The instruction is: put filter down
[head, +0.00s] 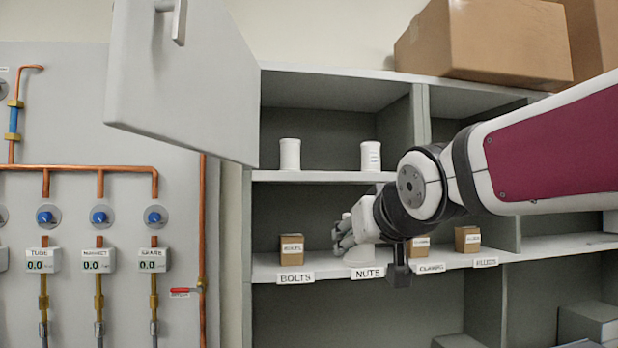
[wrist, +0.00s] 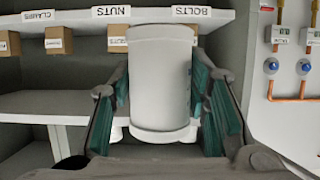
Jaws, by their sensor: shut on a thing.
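My gripper (head: 345,240) is at the middle shelf, above the NUTS label (head: 367,272). It is shut on a white cylindrical filter (wrist: 160,80), whose sides lie between the green finger pads in the wrist view. In the head view the fingers and wrist hide most of this filter (head: 362,257); its lower part shows close to the shelf surface. I cannot tell whether it touches the shelf. Two other white canisters, one at left (head: 290,154) and one at right (head: 371,157), stand upright on the upper shelf.
Small brown boxes stand on the middle shelf, one above BOLTS (head: 292,249) and one above the rightmost label (head: 467,239). An open cabinet door (head: 185,85) juts out at upper left. Copper pipes (head: 80,168) with gauges line the left wall. A large carton (head: 485,45) sits on top.

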